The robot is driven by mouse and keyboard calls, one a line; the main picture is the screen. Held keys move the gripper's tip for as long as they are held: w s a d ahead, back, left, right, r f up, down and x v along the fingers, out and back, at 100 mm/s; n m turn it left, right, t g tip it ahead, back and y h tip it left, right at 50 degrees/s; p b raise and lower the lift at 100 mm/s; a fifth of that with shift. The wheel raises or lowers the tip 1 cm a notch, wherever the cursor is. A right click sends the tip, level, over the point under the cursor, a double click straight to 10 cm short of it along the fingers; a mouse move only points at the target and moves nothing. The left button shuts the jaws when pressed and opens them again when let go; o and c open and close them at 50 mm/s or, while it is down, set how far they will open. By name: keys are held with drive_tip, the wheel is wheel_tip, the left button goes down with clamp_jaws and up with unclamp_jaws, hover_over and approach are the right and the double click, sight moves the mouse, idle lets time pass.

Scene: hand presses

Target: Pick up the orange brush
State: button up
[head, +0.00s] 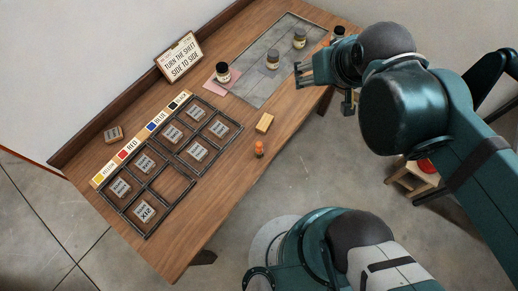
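The orange brush (259,149) is a small, short orange thing standing near the front edge of the wooden table, with nothing touching it. My gripper (300,75) is up and to the right of it, over the right part of the table near the grey mat. Its fingers point left and look apart, with nothing between them. The brush is well clear of my gripper.
A yellowish block (264,123) lies just behind the brush. A dark frame (150,233) with several labelled blocks fills the table's left part. A jar (222,72) stands on a pink sheet. More jars stand on the grey mat (257,92). A sign (180,57) stands at the back.

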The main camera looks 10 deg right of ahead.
drive_tip(key=c, duration=0.5)
drive_tip(key=shift+o, duration=0.2)
drive_tip(key=n+g+b, duration=0.4)
drive_tip(key=n+b, duration=0.1)
drive_tip(key=n, duration=0.3)
approach(258, 144)
drive_tip(key=w+d+r, duration=0.6)
drive_tip(key=w+d, duration=0.1)
drive_tip(key=s+a+f+n+g+b, duration=0.1)
drive_tip(key=a+f+n, duration=0.1)
drive_tip(key=f, duration=0.2)
drive_tip(key=s+a+f+n+g+b, duration=0.1)
drive_tip(key=a+f+n, duration=0.1)
drive_tip(key=f, duration=0.2)
drive_tip(key=s+a+f+n+b, duration=0.1)
drive_tip(key=a+f+n+b, duration=0.1)
drive_tip(key=f, duration=0.3)
drive_tip(key=shift+s+a+n+g, duration=0.2)
drive_tip(key=shift+s+n+g, duration=0.1)
drive_tip(key=shift+g, duration=0.1)
drive_tip(key=shift+s+a+f+n, duration=0.25)
drive_tip(key=shift+s+f+n, duration=0.15)
drive_tip(key=shift+f, duration=0.25)
drive_tip(key=shift+w, duration=0.1)
